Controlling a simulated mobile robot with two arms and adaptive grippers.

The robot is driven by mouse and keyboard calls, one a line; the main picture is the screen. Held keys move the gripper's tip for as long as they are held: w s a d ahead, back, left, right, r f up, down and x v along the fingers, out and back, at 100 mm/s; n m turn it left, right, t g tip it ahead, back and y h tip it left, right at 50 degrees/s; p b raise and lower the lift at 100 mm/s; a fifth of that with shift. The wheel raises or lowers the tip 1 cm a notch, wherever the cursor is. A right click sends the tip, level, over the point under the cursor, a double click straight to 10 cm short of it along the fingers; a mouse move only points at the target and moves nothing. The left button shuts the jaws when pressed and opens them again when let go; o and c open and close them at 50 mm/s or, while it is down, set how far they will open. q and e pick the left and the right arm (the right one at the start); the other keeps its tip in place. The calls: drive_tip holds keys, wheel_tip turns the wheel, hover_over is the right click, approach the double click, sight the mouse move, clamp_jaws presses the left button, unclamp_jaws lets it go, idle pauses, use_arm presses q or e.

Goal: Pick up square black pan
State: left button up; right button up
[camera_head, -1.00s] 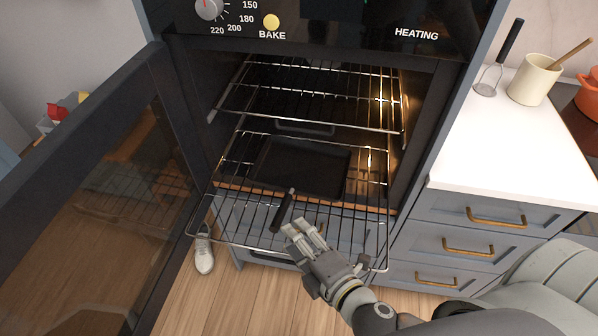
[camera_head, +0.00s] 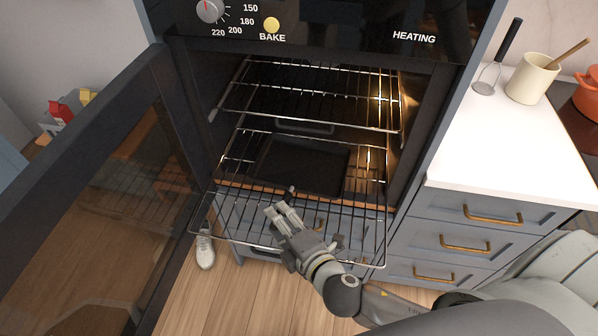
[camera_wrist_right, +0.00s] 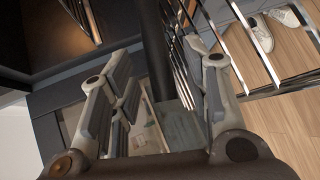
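The square black pan (camera_head: 302,165) lies on the lower oven rack (camera_head: 225,222), which is slid partly out. Its handle points out toward me and is mostly hidden by my right gripper (camera_head: 281,213) in the head view. In the right wrist view the dark handle (camera_wrist_right: 156,50) runs between the two spread fingers of the right gripper (camera_wrist_right: 162,85). The fingers are open, with a gap visible on both sides of the handle. My left gripper is not in view.
The oven door (camera_head: 95,195) stands open on the left. An upper rack (camera_head: 310,105) is above the pan. A white counter (camera_head: 510,150) with a utensil pot (camera_head: 532,80) is on the right. A white shoe (camera_head: 205,248) is on the floor.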

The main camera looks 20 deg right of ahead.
clamp_jaws()
drive_tip(key=shift+r, duration=0.1)
